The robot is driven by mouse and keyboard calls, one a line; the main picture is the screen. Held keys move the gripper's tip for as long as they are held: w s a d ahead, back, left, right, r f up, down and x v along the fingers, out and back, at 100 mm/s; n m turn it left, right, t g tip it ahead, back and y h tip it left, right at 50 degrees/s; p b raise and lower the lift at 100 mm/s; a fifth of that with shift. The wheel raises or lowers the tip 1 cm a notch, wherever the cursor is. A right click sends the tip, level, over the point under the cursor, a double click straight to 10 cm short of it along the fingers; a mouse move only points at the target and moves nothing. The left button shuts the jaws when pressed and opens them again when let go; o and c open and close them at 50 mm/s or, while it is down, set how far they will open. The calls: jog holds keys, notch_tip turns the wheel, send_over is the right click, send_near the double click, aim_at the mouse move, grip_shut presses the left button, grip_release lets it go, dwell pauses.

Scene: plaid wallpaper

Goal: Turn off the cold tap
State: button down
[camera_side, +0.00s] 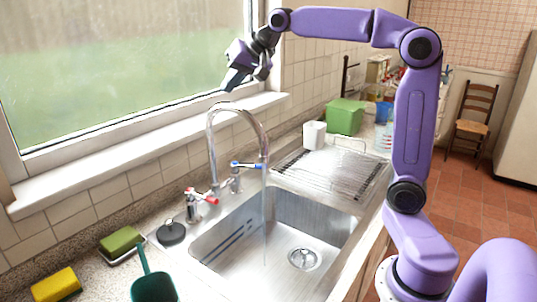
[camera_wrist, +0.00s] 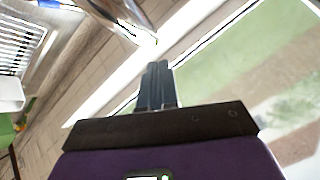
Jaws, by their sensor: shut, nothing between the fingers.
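The cold tap (camera_side: 246,165) has a blue lever handle and stands at the back of the sink, right of the hot tap (camera_side: 200,197) with its red handle. A thin stream of water (camera_side: 264,215) falls from the curved chrome spout (camera_side: 212,135) into the sink. My gripper (camera_side: 232,80) is in the air in front of the window, above the spout and apart from the taps. In the wrist view its fingers (camera_wrist: 157,85) are together and hold nothing. A bit of blue shows at that view's top edge, probably the cold tap's handle (camera_wrist: 50,3).
The steel sink (camera_side: 225,255) is empty around its drain. A wire rack (camera_side: 335,175), white cup (camera_side: 314,135) and green box (camera_side: 345,117) stand to the right. A black plug (camera_side: 171,233), green soap (camera_side: 120,241) and yellow sponge (camera_side: 56,285) lie at the left.

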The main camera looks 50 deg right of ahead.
aim_at(248, 167)
jog(key=d+f+m+g+y, duration=0.1)
jog(key=d+f+m+g, duration=0.5)
jog(key=d, duration=0.5)
jog(key=d+f+m+g+y, duration=0.1)
jog(key=d+f+m+g, duration=0.3)
jog(key=d+f, duration=0.55)
jog(key=a+f, duration=0.5)
jog(key=f, duration=0.4)
jog(key=shift+s+a+f+m+t, duration=0.3)
jog(key=shift+s+a+f+t, duration=0.05)
jog(key=shift+a+t, duration=0.05)
jog(key=shift+s+a+m+t, duration=0.2)
jog(key=shift+s+a+m, duration=0.05)
jog(key=shift+a+m, duration=0.4)
jog(key=shift+s+a+m+t, duration=0.25)
jog(key=shift+a+m, duration=0.25)
jog(key=shift+m, duration=0.2)
jog(key=shift+s+a+m+t, duration=0.15)
jog(key=shift+s+a+m, duration=0.1)
jog(key=shift+a+m, duration=0.4)
